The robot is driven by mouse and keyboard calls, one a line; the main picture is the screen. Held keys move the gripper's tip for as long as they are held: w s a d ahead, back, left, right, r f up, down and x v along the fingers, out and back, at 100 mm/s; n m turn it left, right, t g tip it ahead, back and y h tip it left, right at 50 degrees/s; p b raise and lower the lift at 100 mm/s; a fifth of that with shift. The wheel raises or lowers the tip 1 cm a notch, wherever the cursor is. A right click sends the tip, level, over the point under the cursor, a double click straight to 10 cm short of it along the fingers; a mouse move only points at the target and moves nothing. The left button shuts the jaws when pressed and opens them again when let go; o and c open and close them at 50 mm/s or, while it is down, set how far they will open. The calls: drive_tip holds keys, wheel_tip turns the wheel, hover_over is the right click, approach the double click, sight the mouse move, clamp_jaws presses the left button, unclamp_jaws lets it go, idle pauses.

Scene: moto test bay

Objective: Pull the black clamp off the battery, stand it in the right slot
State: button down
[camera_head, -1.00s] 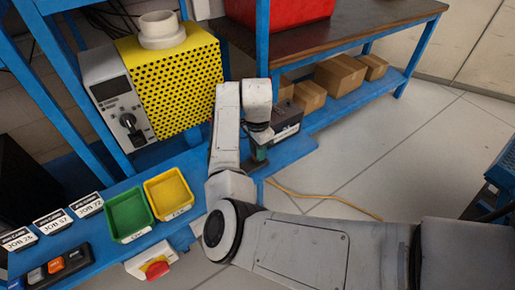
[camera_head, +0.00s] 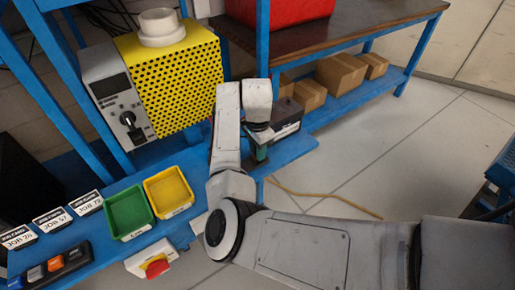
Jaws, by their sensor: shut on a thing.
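The battery (camera_head: 289,128) is a dark box on the blue bench, partly hidden behind my wrist. My gripper (camera_head: 260,153) points down at the battery's near left side, close to the blue bench edge. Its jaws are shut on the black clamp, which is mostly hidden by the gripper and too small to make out. I cannot tell whether the clamp still touches the battery. A black holder (camera_head: 51,270) with coloured pieces in a row, blue and orange among them, lies at the lower left. I cannot make out its slots clearly.
A green tray (camera_head: 129,214) and a yellow tray (camera_head: 168,192) sit on the bench left of my arm. A red knob (camera_head: 157,268) sticks out in front. A yellow charger-like box (camera_head: 175,80) stands behind. A cable (camera_head: 325,197) lies on the floor.

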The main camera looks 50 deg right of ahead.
drive_tip(key=shift+f+b, duration=0.3)
drive_tip(key=shift+f, duration=0.3)
drive_tip(key=c, duration=0.8)
unclamp_jaws()
wheel_tip(320, 180, up, 11)
drive_tip(key=shift+f, duration=0.1)
idle(0.4)
